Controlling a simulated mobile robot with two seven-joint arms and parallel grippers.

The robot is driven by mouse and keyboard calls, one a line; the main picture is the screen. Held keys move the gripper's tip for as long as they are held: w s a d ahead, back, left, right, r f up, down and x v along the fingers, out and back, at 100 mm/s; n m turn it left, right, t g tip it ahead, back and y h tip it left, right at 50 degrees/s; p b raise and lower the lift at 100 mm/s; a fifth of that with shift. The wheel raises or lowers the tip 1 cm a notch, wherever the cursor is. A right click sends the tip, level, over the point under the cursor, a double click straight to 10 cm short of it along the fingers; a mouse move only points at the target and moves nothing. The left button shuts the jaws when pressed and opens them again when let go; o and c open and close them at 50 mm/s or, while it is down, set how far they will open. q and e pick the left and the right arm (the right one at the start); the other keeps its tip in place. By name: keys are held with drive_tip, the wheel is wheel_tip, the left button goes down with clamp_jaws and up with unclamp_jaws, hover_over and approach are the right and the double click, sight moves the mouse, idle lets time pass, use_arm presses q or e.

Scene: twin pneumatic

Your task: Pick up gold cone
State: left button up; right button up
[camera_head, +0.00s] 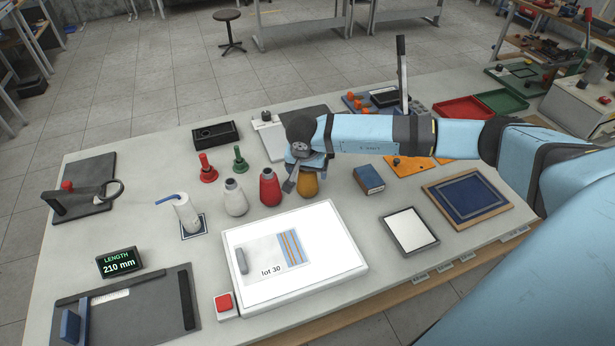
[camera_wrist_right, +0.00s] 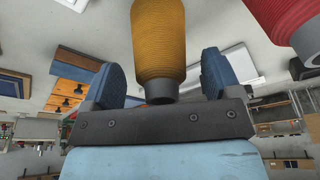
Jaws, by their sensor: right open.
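The gold cone (camera_head: 308,186) is a yarn-like cone standing on the table, right of the red cone (camera_head: 270,188) and white cone (camera_head: 234,198). My right gripper (camera_head: 305,178) is at the gold cone from above and behind, partly covering its top. In the right wrist view the gold cone (camera_wrist_right: 159,45) sits between the two blue finger pads of my open right gripper (camera_wrist_right: 160,85), with gaps on both sides. The red cone (camera_wrist_right: 287,22) shows close by in that view. My left gripper is not in view.
A white light box (camera_head: 340,262) lies just in front of the cones. Small red (camera_head: 207,168) and green (camera_head: 240,160) bell-shaped pieces stand behind them. A blue box (camera_head: 369,180) is to the right. A white cylinder (camera_head: 187,214) stands to the left.

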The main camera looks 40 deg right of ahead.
drive_tip(key=shift+w+d+f, duration=0.1)
drive_tip(key=shift+w+f, duration=0.05)
drive_tip(key=shift+f, duration=0.45)
drive_tip(key=c, duration=1)
drive_tip(key=shift+c, duration=0.3)
drive_tip(key=shift+r, duration=0.15)
